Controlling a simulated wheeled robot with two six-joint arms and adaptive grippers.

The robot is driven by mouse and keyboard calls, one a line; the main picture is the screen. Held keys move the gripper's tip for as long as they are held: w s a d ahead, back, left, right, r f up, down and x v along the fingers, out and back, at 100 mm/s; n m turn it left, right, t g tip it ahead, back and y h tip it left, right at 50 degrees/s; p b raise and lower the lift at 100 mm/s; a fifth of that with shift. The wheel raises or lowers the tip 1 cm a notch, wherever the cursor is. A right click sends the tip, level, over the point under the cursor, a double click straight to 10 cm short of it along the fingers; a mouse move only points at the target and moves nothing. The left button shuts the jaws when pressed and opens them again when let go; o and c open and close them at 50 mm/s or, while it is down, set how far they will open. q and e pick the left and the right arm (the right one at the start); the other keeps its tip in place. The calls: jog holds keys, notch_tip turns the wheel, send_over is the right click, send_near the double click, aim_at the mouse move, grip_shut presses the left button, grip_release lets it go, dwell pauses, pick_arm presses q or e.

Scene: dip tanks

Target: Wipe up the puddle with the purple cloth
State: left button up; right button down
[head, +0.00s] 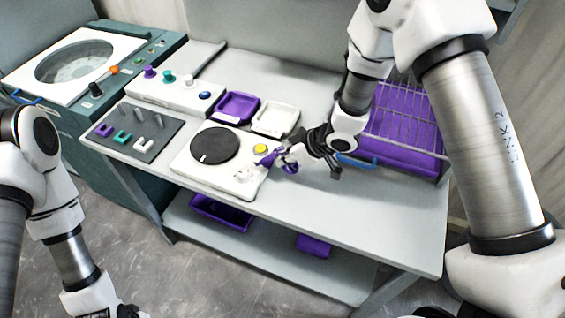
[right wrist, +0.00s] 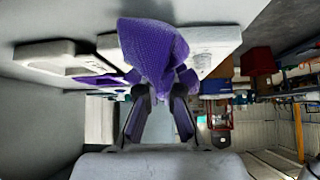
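In the right wrist view the cloth (right wrist: 152,52) is pinched between the two fingertips of the gripper (right wrist: 158,98). I cannot tell whether the cloth touches the unit. I cannot clearly make out the puddle; faint marks show on the unit's white surface near the cloth. My left gripper (head: 112,313) is only partly in view at the bottom edge, away from the bench.
A purple tray (head: 222,121) and a white tray (head: 290,133) stand behind the hotplate unit. A wire rack (head: 418,118) over a purple basin is at the right. A grey board with small parts (head: 112,150) is at the left. The bench's front right is clear.

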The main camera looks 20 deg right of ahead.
notch_tip(320, 180, up, 6)
jog(key=p, duration=0.3)
jog(key=shift+s+f+p, duration=0.15)
jog(key=shift+p, duration=0.15)
jog(key=shift+f, duration=0.1)
